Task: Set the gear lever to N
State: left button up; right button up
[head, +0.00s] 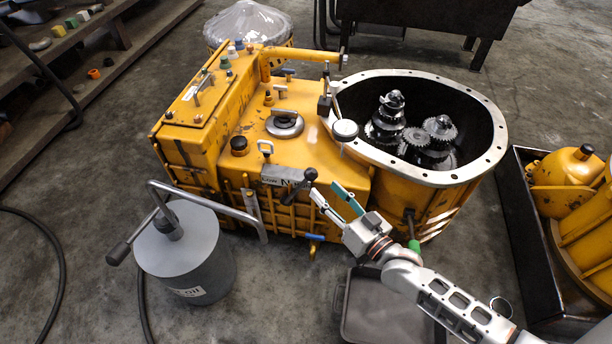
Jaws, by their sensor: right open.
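The yellow transmission (225,145) stands on the concrete floor in the middle. The gear lever (311,175) has a black round knob and sits on the transmission's front side, beside a pale plate (275,174) marked "LOW" and "N". The lever's arm leans up to the right from its black pivot, and its exact setting cannot be read. My right gripper (325,189) comes in from the lower right. It is open, with its fingertips just below and right of the knob, and nothing shows between them. My left gripper is out of view.
A grey cylinder with a bar handle (185,250) stands at the front left. A grey tray (385,318) lies below my right arm. An open housing with gears (415,140) is behind it. A dark crate with yellow parts (522,225) stands at right.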

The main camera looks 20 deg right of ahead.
aim_at(315, 179)
jog(key=b+x, duration=0.1)
jog(key=x, duration=0.5)
jog(key=shift+w+b, duration=0.25)
jog(key=shift+b, duration=0.15)
jog(key=shift+w+a+r, duration=0.1)
jog(key=shift+w, duration=0.65)
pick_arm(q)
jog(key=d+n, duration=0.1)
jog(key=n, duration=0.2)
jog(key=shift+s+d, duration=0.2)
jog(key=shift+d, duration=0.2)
pick_arm(e)
grip_shut()
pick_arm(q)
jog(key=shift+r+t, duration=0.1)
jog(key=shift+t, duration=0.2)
